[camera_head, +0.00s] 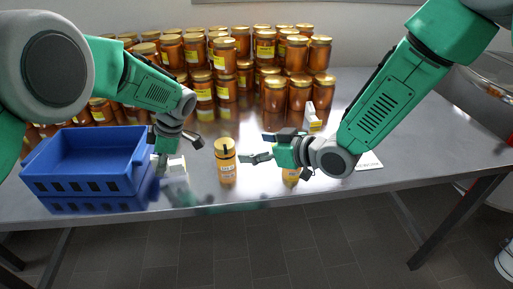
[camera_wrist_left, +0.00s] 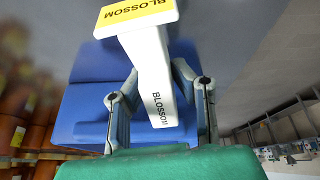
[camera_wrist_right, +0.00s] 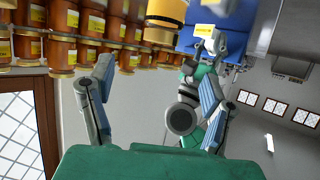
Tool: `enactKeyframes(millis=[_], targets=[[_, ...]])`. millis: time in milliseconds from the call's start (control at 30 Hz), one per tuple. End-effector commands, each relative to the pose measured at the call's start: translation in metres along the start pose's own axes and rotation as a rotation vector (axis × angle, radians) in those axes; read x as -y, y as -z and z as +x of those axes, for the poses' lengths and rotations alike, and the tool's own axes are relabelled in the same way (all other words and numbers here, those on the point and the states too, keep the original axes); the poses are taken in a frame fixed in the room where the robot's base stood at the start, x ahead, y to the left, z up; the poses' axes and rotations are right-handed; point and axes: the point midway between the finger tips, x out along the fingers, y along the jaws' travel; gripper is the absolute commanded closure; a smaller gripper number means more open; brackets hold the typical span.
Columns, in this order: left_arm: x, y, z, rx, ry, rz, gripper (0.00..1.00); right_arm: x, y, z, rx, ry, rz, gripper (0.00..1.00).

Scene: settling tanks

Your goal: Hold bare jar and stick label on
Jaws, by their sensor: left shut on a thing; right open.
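My left gripper (camera_head: 168,160) is shut on a white block (camera_wrist_left: 150,75) marked BLOSSOM, with a yellow BLOSSOM label (camera_wrist_left: 138,10) on its wide end. In the head view the block (camera_head: 176,165) is beside the blue crate. A gold-lidded jar (camera_head: 226,162) stands upright near the table's front edge, between my grippers; small lettering shows low on its front. My right gripper (camera_head: 262,147) is open and empty to the right of this jar. In the right wrist view a jar (camera_wrist_right: 165,22) is at the top, beyond the open fingers. Another jar (camera_head: 290,175) is mostly hidden behind my right gripper.
A blue crate (camera_head: 85,185) stands at the left front. Many amber jars (camera_head: 275,95) are stacked along the back. A white and yellow block (camera_head: 313,117) stands at the right middle. A white card (camera_head: 370,161) lies right of my right gripper. The table's right part is clear.

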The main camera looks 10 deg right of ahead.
Motion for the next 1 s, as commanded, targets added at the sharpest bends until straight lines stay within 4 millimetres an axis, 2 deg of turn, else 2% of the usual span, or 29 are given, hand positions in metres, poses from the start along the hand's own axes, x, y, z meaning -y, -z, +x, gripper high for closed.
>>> enactKeyframes(millis=[200,367,467,800,1000], targets=[[0.000,0.000,0.000,0.000,0.000,0.000,1.00,0.013,0.003,-0.004,0.006,-0.100,0.041,0.28],[0.000,0.000,0.000,0.000,0.000,0.000,1.00,0.015,0.002,0.000,0.015,-0.130,0.049,0.28],[0.000,0.000,0.000,0.000,0.000,0.000,1.00,0.013,0.002,0.011,0.014,-0.132,0.048,0.28],[0.000,0.000,0.000,0.000,0.000,0.000,1.00,0.006,0.001,0.074,0.013,-0.131,0.048,0.28],[0.000,0.000,0.000,0.000,0.000,0.000,1.00,0.002,0.000,0.102,0.015,-0.130,0.049,0.28]])
